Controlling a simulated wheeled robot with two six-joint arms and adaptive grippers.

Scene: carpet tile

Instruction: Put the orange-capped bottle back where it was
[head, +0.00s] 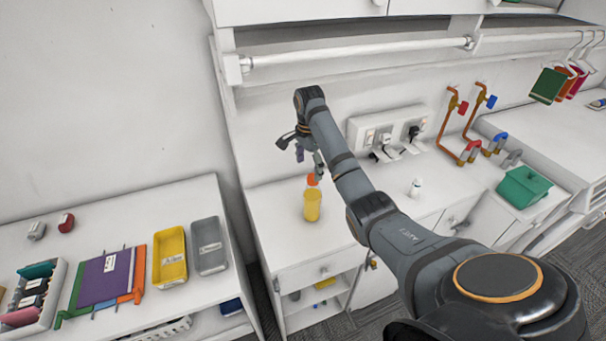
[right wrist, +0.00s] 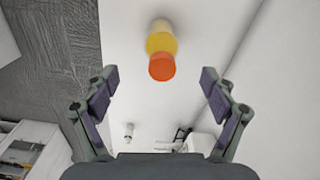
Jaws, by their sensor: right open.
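The orange-capped bottle (head: 312,206) has a yellow body and stands upright on the white counter (head: 275,240), near its left end. In the right wrist view its orange cap (right wrist: 162,67) shows in front of the yellow body, between and beyond my fingertips. My right gripper (head: 308,160) is above the bottle, pointing down, with its fingers spread. In the right wrist view the right gripper (right wrist: 158,85) is open and nothing touches its pads. My left gripper is not in the views.
A small white bottle (head: 415,187) stands farther right on the counter, near a wall socket panel (head: 388,130) with plugs. Copper pipes (head: 465,125) and a green box (head: 524,187) are at the right. A lower table at left holds a yellow tray (head: 170,257) and a grey tray (head: 208,246).

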